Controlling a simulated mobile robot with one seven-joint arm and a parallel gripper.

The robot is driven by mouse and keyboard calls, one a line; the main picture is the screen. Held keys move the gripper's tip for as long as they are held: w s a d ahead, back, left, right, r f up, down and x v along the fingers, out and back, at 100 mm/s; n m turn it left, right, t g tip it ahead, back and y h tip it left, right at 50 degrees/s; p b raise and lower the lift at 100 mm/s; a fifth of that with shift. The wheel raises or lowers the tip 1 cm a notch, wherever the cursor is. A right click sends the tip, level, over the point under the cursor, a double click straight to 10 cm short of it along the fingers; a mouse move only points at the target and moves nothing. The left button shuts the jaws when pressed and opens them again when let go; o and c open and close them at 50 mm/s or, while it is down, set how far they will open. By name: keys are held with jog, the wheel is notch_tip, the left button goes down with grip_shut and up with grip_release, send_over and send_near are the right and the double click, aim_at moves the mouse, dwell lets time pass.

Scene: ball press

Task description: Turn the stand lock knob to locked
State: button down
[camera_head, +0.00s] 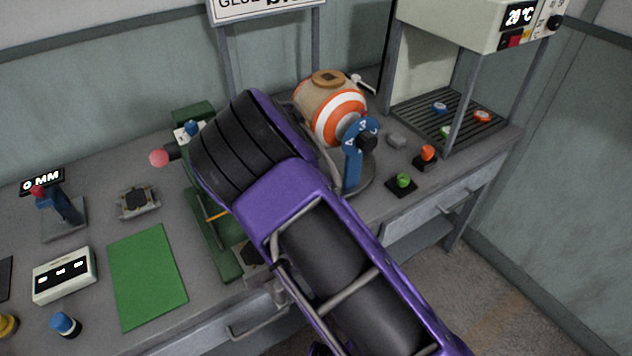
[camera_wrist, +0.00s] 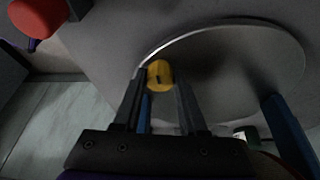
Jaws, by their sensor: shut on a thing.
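In the wrist view, my gripper (camera_wrist: 160,88) has its two fingers on either side of a small yellow knob (camera_wrist: 159,74) with a dark mark on its face. The knob is at the edge of the stand's round grey base (camera_wrist: 235,55). In the head view, the stand carries a beige ball with orange and white rings (camera_head: 335,108) between blue uprights (camera_head: 352,168). A black knob (camera_head: 368,141) sits on the blue side plate, which has white marks. My purple arm hides the gripper and the yellow knob in the head view.
A green button (camera_head: 403,181) and an orange button (camera_head: 427,153) stand right of the stand. A green press frame (camera_head: 222,245) is partly behind my arm. A heater cabinet (camera_head: 470,22) with a slatted tray stands at the right. A green mat (camera_head: 147,275) lies at the left.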

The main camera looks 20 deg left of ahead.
jog(key=shift+m, duration=0.5)
jog(key=shift+c, duration=2.3)
grip_release()
